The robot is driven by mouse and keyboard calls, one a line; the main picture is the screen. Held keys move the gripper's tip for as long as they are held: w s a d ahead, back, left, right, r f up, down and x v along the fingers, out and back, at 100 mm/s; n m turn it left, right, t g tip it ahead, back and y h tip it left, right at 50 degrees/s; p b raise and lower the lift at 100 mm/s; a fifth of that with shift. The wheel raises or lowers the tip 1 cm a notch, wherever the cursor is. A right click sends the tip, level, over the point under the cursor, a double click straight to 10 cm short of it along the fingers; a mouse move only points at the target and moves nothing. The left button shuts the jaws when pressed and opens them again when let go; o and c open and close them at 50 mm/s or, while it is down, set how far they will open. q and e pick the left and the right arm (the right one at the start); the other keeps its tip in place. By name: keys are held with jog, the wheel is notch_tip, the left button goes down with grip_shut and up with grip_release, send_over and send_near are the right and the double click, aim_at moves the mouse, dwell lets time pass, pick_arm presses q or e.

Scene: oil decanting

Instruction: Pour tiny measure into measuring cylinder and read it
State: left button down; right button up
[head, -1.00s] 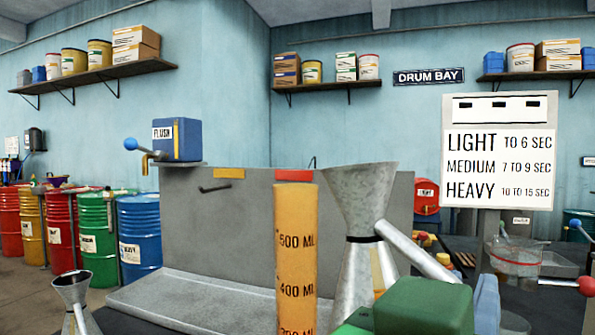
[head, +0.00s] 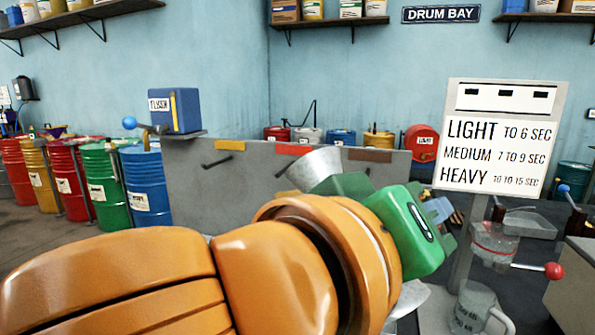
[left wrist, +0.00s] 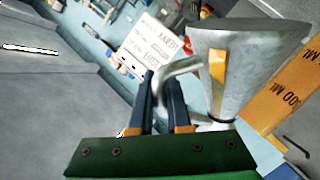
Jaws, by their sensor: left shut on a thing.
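A grey metal measure with a flared, funnel-like top (head: 313,168) shows only as a tilted piece above my arm in the head view. It shows larger in the left wrist view (left wrist: 240,65), with a bent handle. My left gripper (head: 440,212) is shut on that handle; its dark fingers (left wrist: 168,98) close around it in the left wrist view. My orange arm hides the cylinder in the head view. I cannot see any liquid. My right gripper is not in view.
A grey backboard (head: 215,185) with a blue FLUSH box (head: 175,110) stands behind. A timing sign (head: 500,140) is at the right, near a clear vessel (head: 495,245) with a red-knobbed lever and a jug (head: 478,310). Coloured drums (head: 145,185) stand at the left.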

pick_arm(q)
notch_tip(320, 180, up, 2)
jog(key=shift+w+r+n+p, duration=0.15)
jog(key=shift+n+p, duration=0.35)
jog(key=shift+p, duration=0.35)
jog(key=shift+w+a+r+n+g+p, duration=0.1)
jog(key=shift+a+r+n+g+p, duration=0.1)
jog(key=shift+r+n+p, duration=0.3)
jog(key=shift+w+a+r+n+g+p, duration=0.1)
jog(key=shift+r+n+g+p, duration=0.15)
jog(key=shift+r+p, duration=0.3)
jog(key=shift+w+a+r+n+g+h+p, duration=0.2)
jog(key=shift+w+r+n+g+p, duration=0.15)
jog(key=shift+r+n+p, duration=0.4)
jog(key=shift+w+a+r+n+g+h+p, duration=0.15)
jog(key=shift+w+r+n+p, duration=0.25)
jog(key=shift+r+p, duration=0.5)
dwell(4.3)
